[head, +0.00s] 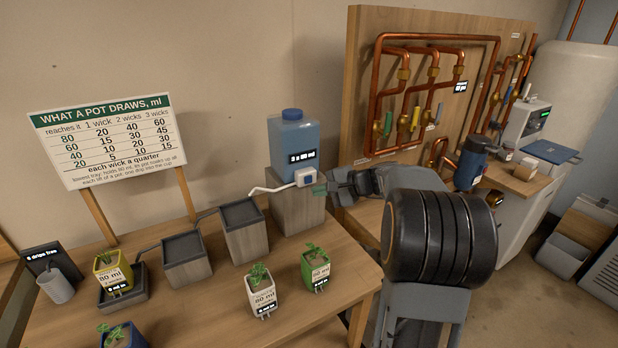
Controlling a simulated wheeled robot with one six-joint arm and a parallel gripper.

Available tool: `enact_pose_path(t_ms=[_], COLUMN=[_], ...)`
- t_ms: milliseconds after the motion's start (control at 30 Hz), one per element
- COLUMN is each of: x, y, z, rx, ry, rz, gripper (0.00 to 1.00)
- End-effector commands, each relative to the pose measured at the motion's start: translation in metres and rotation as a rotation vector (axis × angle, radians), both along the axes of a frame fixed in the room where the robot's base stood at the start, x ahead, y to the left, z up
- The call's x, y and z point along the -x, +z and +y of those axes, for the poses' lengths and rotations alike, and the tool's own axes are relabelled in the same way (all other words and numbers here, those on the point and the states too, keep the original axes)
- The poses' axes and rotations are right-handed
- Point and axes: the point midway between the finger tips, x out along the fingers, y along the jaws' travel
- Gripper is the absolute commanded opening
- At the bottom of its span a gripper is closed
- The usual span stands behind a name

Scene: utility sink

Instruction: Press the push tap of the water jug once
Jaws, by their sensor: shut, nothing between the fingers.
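The blue water jug (295,138) with a dark blue cap stands on a grey block (297,208) at the back of the bench. Its push tap (306,177), a white body with a blue button, is low on the jug's front right. A white spout or hose runs left from the tap. My gripper (328,188) is shut and empty, just right of the tap and slightly below it. A small green piece shows at its tips. I cannot tell whether the fingertips touch the tap. My arm comes in from the right.
Stepped trays (243,212) descend leftward from the jug. Potted plants, a white one (262,296) and a green one (315,270), stand in front. A yellow pot (112,275) and grey cup (57,287) are left. A sign (108,140) stands behind. A copper-pipe board (430,90) is right.

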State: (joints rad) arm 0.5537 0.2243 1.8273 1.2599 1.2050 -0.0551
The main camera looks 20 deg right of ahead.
Motion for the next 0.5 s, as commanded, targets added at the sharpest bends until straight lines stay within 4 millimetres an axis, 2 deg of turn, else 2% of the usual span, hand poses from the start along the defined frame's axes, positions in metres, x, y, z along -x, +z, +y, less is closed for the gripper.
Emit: enact_pose_path(t_ms=[200, 500], x=[-0.017, -0.023], y=[0.0, 0.0], z=[0.002, 0.003], rx=[0.001, 0.0], ry=[0.0, -0.001], rz=[-0.001, -0.001], gripper=[0.0, 0.0])
